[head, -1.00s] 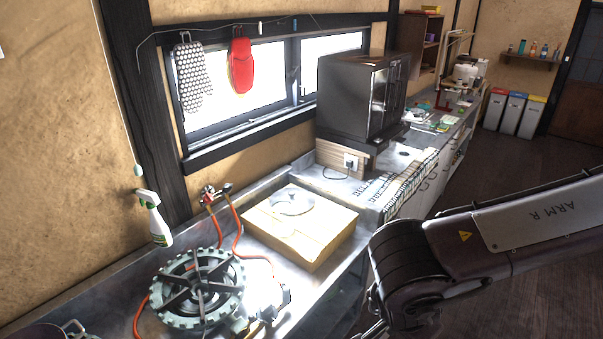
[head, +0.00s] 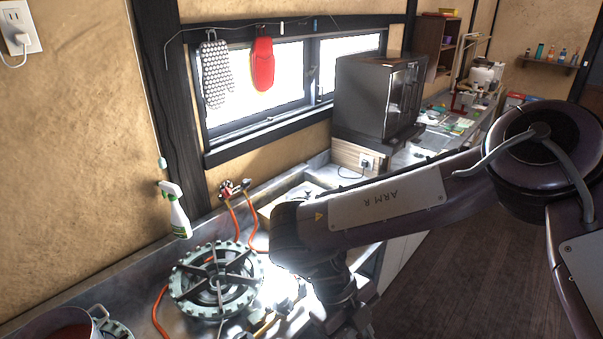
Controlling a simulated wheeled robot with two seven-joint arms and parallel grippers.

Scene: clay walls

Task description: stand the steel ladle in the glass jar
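I see neither the steel ladle nor the glass jar in the head view. My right arm reaches in from the right across the counter, and its wrist end runs down past the bottom edge of the picture. The fingers of my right gripper do not show, so I cannot see whether they hold anything. My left arm and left gripper are out of the picture.
A gas burner (head: 217,283) with an orange hose stands on the steel counter, near a spray bottle (head: 175,211). A pot (head: 62,326) with reddish contents is cut off at bottom left. A dark oven (head: 378,100) stands behind.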

